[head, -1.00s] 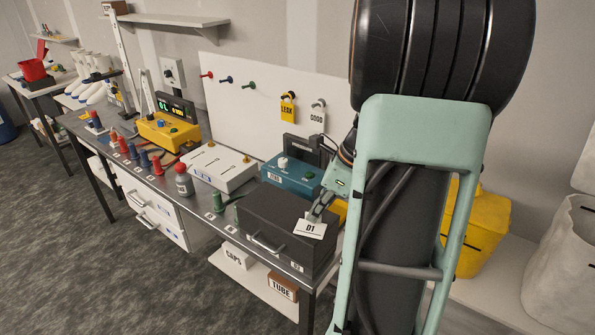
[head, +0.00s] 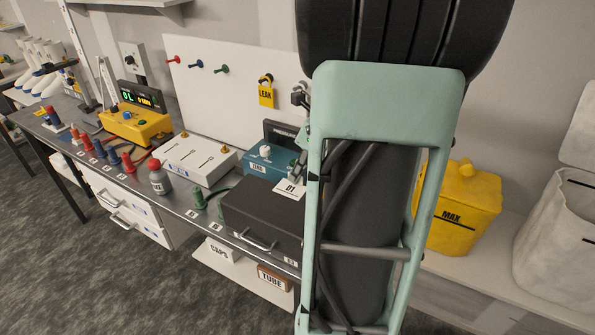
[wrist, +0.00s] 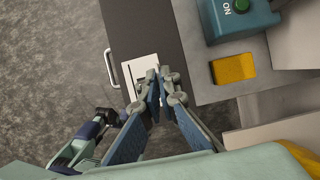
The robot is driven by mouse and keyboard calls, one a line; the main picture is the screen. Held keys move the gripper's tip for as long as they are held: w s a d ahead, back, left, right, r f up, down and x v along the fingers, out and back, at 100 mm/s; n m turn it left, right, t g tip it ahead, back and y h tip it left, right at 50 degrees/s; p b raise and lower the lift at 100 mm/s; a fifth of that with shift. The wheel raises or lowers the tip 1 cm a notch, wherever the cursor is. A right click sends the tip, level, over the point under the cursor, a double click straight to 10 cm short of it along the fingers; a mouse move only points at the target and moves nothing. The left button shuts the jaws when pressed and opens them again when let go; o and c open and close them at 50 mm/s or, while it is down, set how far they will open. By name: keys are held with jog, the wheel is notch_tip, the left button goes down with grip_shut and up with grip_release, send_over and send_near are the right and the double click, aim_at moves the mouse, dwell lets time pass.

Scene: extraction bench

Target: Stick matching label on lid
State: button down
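A white label (head: 289,188) reading "01" hangs at the tips of my gripper (head: 298,172) in the head view. In the wrist view the label (wrist: 140,75) lies at the fingertips (wrist: 160,76), which are close together on its edge. Below it is a dark grey case with a flat lid (head: 255,205) and a front handle. The label is over the rear part of the lid; I cannot tell whether it touches. A small label on the case's front (head: 290,261) is too small to read surely. My arm hides the case's right side.
A teal device (head: 262,167) stands behind the case, with a yellow block (wrist: 233,68) beside it in the wrist view. A white box (head: 195,158), a grey bottle (head: 159,180) and green item (head: 198,198) stand left.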

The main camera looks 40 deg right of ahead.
aim_at(292, 203)
jog(key=shift+f+b, duration=1.95)
jog(key=shift+f, duration=1.05)
jog(key=shift+f+b, duration=0.3)
jog(key=shift+f, duration=0.2)
jog(key=shift+f, duration=0.1)
jog(key=c, duration=2.1)
grip_release()
jog(key=v, duration=1.2)
